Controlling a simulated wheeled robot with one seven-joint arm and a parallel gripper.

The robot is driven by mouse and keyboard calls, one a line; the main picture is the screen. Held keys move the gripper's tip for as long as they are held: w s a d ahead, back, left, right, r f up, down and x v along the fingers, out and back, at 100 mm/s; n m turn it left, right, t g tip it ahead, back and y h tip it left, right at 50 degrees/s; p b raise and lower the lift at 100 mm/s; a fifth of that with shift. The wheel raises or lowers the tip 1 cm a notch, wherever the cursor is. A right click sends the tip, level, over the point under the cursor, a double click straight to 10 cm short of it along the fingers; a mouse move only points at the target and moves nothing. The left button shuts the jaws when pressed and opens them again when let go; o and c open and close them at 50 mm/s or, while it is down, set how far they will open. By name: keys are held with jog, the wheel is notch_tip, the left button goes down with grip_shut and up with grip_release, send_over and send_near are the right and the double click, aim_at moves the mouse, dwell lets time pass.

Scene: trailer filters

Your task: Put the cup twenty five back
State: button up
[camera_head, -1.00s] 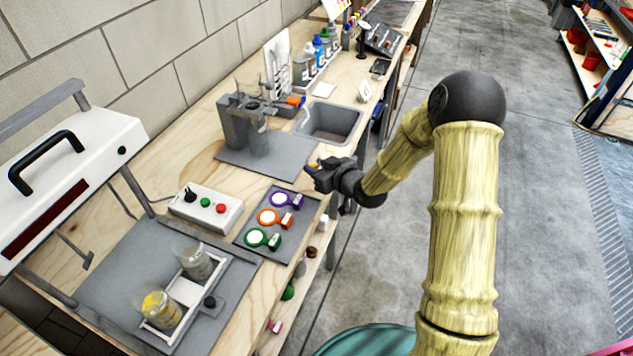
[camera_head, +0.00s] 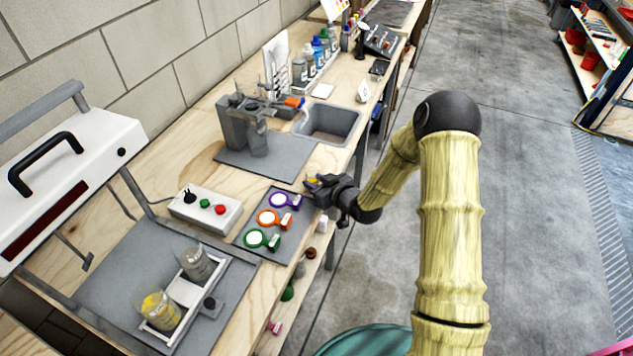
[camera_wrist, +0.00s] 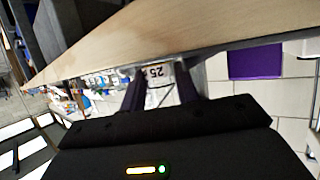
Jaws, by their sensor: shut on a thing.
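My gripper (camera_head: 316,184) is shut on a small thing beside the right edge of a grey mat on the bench. The wrist view shows a pale label reading 25 (camera_wrist: 154,72) between the two dark fingers, upside down. I take it to be on the held cup, whose shape is mostly hidden. In the head view only a small yellowish bit shows at the fingertips. A white tray (camera_head: 187,291) at the lower left holds a clear container with yellow contents (camera_head: 160,309) and a greyish clear one (camera_head: 196,264).
The grey mat (camera_head: 290,228) carries purple (camera_head: 282,200), orange (camera_head: 269,218) and green (camera_head: 258,239) ringed pieces. A button box (camera_head: 206,209) stands left of it. Behind are a grey stand (camera_head: 236,124) and a sink (camera_head: 327,122).

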jog(key=shift+f, duration=0.2)
jog(key=o, duration=1)
jog(key=shift+o, duration=0.2)
jog(key=shift+r, duration=0.2)
jog(key=b+v, duration=0.1)
jog(key=v, duration=1.1)
